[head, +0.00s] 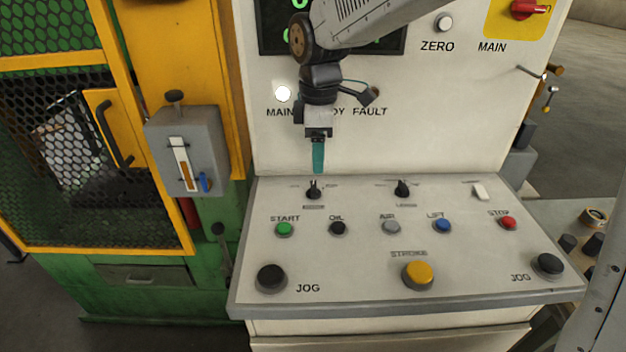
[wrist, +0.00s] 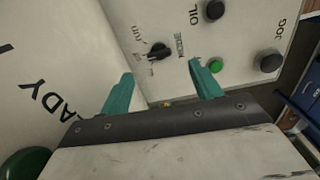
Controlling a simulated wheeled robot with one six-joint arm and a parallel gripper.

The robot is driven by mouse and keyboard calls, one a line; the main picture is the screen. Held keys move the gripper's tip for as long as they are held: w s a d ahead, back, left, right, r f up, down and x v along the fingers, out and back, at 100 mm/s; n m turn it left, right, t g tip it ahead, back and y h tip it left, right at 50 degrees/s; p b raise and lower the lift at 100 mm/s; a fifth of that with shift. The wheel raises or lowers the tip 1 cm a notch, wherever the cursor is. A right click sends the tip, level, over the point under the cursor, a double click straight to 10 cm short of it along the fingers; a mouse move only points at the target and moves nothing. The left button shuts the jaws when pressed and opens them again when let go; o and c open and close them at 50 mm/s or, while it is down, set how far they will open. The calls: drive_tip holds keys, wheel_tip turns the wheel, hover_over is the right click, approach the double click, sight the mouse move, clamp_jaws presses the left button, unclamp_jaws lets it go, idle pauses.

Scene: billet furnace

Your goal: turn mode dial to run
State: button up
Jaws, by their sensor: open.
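The mode dial (head: 314,190) is a small black knob at the upper left of the sloping control desk. It shows in the wrist view (wrist: 160,50) with a MODE label beside it. My gripper (head: 318,170) points down just above the dial in the head view. In the wrist view its two teal fingers (wrist: 162,74) are spread and empty, with the dial beyond the gap between their tips. The fingers look apart from the dial.
A second black dial (head: 402,188) sits to the right on the desk (head: 330,255). The green START button (head: 284,229), black OIL button (head: 338,228) and several others lie below. The upright panel (head: 440,120) rises close behind my gripper. A grey lever box (head: 187,150) stands left.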

sight(313, 186)
drive_tip(key=f, duration=0.5)
drive_tip(key=a+f, duration=0.1)
drive_tip(key=f, duration=0.2)
drive_tip(key=shift+w+f, duration=0.2)
drive_tip(key=c, duration=1)
